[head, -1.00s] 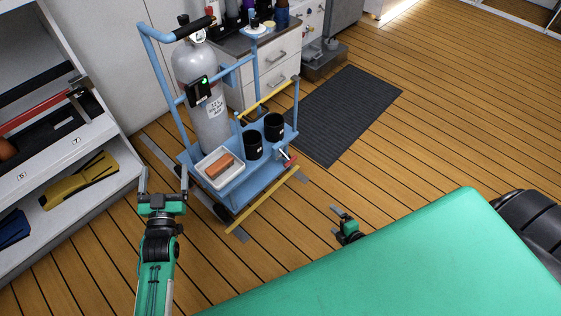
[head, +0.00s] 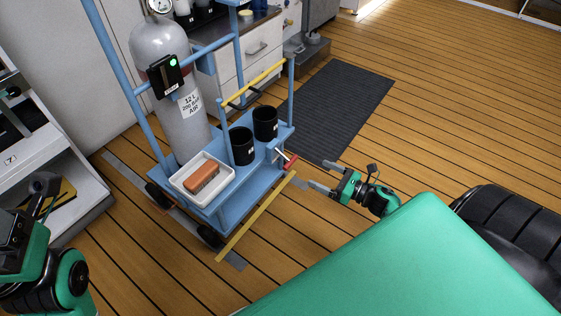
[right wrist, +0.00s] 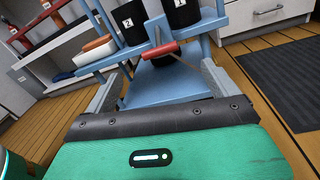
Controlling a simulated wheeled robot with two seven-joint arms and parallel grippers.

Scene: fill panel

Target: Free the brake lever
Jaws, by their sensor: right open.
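The brake lever (head: 288,161) has a red grip on a thin metal rod at the right end of the blue cart (head: 228,200). In the right wrist view the red grip (right wrist: 161,50) lies just beyond the gap between my fingers, in front of the cart. My right gripper (head: 326,175) is open and empty, to the right of the lever and apart from it. Its two fingers also show spread in the right wrist view (right wrist: 160,88). My left arm is at the left edge of the head view; its gripper (head: 45,188) is partly seen and its jaws are unclear.
The cart carries a grey air cylinder (head: 178,100), two black cups (head: 242,147) and a white tray (head: 183,185) with an orange-brown block (head: 202,178). A dark mat (head: 340,110) lies behind. Floor to the right is open.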

